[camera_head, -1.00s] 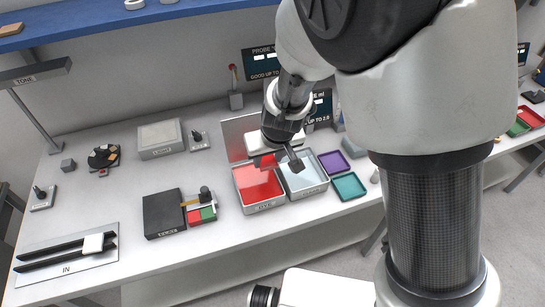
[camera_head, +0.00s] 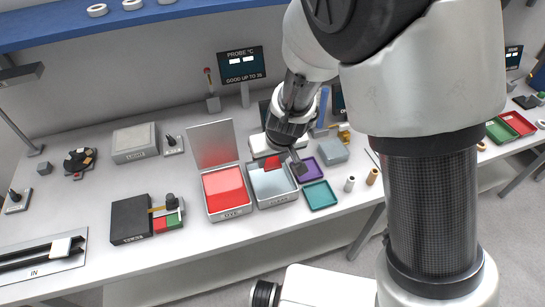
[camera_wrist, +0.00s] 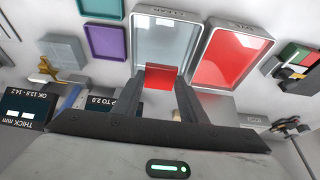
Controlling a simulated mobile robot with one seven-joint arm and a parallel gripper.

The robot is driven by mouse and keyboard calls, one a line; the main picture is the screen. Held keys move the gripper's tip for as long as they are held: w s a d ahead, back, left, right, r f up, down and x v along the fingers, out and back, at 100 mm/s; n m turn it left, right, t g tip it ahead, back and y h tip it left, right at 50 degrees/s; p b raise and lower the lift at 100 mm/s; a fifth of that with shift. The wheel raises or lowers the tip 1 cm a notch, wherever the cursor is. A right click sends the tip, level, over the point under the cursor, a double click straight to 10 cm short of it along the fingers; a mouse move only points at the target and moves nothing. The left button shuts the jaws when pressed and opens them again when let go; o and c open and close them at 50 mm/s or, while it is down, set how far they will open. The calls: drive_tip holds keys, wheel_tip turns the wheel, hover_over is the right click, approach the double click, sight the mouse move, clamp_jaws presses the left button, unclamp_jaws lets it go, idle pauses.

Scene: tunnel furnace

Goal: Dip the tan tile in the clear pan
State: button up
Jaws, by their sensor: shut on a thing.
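My gripper (camera_wrist: 161,86) is shut on a flat tile (camera_wrist: 161,74) that looks red in both views, not tan. In the head view the tile (camera_head: 272,163) shows over the back part of the clear pan (camera_head: 264,206), a metal-rimmed tray of pale liquid. In the wrist view the clear pan (camera_wrist: 137,40) carries a label reading CLEAR, and the tile overlaps its edge nearest my gripper. The tile appears to be above the liquid; I cannot tell the exact gap. My gripper hides part of the pan's back edge.
A pan of red liquid (camera_head: 225,188) with a raised lid (camera_head: 213,145) stands directly left of the clear pan. Purple (camera_head: 307,170) and teal (camera_head: 320,195) trays lie to its right. A dark box (camera_head: 130,218) stands further left. Display screens stand behind.

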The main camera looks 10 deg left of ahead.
drive_tip(key=shift+f+b, duration=4.1)
drive_tip(key=shift+f, duration=0.5)
drive_tip(key=shift+r, duration=0.1)
wheel_tip(320, 180, up, 10)
drive_tip(key=p, duration=0.9)
